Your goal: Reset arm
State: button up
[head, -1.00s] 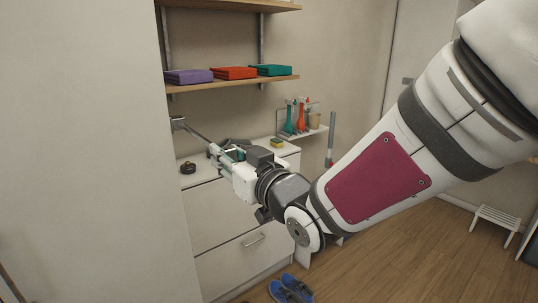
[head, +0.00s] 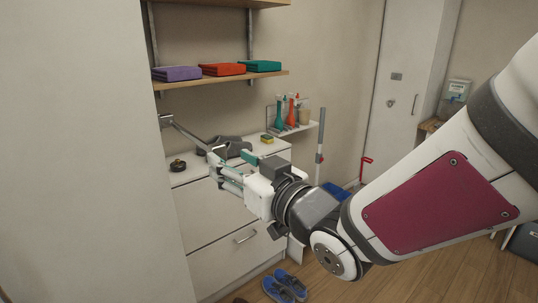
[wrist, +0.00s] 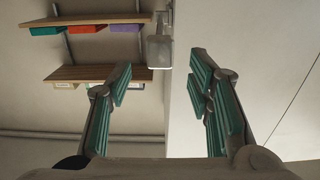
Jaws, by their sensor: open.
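My gripper (head: 222,168) is open and empty in the head view, in front of the white drawer cabinet (head: 215,215) and close to its top edge. My arm comes in from the right, with a magenta panel on it. In the wrist view my gripper's two green-padded fingers (wrist: 160,62) stand wide apart with nothing between them. Whether the gripper touches the cabinet is hard to tell.
A wooden shelf (head: 225,80) holds purple (head: 176,73), red (head: 222,69) and teal (head: 262,66) folded items. A dark round object (head: 178,165) and a sponge (head: 267,138) lie on the cabinet. Blue shoes (head: 285,285) are on the floor.

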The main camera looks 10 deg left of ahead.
jog(key=shift+s+d, duration=0.45)
jog(key=shift+d, duration=0.1)
jog(key=d+f+m+h, duration=0.2)
jog(key=d+m+h, duration=0.65)
jog(key=d, duration=1.35)
jog(key=s+d+f+g+h, duration=0.1)
jog(key=s+d+g+h, duration=0.1)
jog(key=s+d, duration=0.3)
jog(key=s+d+f+m+g+h, duration=0.1)
jog(key=s+d+g+h, duration=0.2)
jog(key=s, duration=0.8)
jog(key=shift+s+d+f+g, duration=0.15)
jog(key=shift+d+f+g, duration=0.35)
jog(key=shift+d, duration=0.7)
jog(key=shift+r, duration=0.1)
